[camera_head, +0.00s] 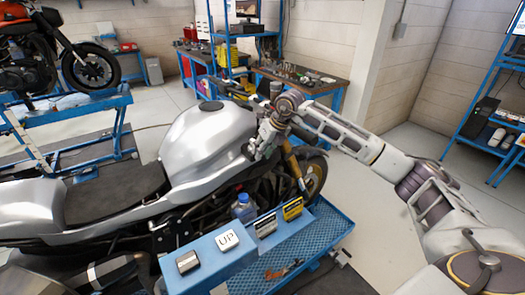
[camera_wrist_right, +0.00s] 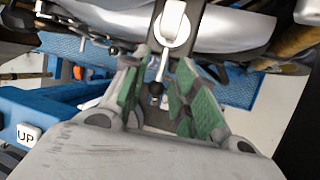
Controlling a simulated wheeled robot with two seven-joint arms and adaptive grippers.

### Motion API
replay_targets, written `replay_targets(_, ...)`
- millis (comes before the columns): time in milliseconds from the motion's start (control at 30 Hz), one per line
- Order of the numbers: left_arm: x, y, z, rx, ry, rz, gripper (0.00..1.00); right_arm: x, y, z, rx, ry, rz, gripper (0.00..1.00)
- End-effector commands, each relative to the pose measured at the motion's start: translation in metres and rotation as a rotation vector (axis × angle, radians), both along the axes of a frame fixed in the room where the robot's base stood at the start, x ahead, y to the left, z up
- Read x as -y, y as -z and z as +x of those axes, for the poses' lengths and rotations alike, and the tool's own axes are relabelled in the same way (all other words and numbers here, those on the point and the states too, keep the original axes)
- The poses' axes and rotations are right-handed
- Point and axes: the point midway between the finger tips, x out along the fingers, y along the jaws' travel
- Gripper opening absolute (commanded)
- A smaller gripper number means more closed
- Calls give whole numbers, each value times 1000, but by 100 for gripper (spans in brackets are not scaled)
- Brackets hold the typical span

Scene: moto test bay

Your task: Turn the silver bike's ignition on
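The silver bike (camera_head: 210,140) stands in the middle of the head view, its front toward the right. My right gripper (camera_head: 258,150) is at the front of its tank, near the handlebar area. In the right wrist view the green-padded fingers of my right gripper (camera_wrist_right: 160,80) are apart. A pale fitting with a round face (camera_wrist_right: 171,20) lies just beyond the fingertips. A thin silver stem with a dark knob (camera_wrist_right: 156,88) shows in the gap. I cannot tell which part is the ignition or whether anything touches it. My left gripper is out of view.
A blue box with an UP button (camera_head: 229,240) and other switches stands beside the bike on a blue platform (camera_head: 325,232). An orange bike (camera_head: 30,75) is on a lift at the left. A workbench (camera_head: 300,82) stands behind.

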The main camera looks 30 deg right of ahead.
Motion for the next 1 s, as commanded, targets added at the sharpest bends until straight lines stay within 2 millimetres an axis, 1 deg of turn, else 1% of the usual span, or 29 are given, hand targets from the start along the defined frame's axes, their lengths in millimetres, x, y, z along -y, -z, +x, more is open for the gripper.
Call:
replay_targets(33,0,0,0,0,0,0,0,0,0,0,0,0,0,17)
replay_targets(167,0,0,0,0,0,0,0,0,0,0,0,0,0,1)
replay_targets(200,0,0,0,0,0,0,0,0,0,0,0,0,0,0)
replay_targets(667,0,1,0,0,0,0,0,-2,0,1,0,9,0,0)
replay_targets(867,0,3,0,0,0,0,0,-9,0,2,1,38,0,0)
replay_targets(1000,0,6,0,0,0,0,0,-17,0,4,0,71,1,0)
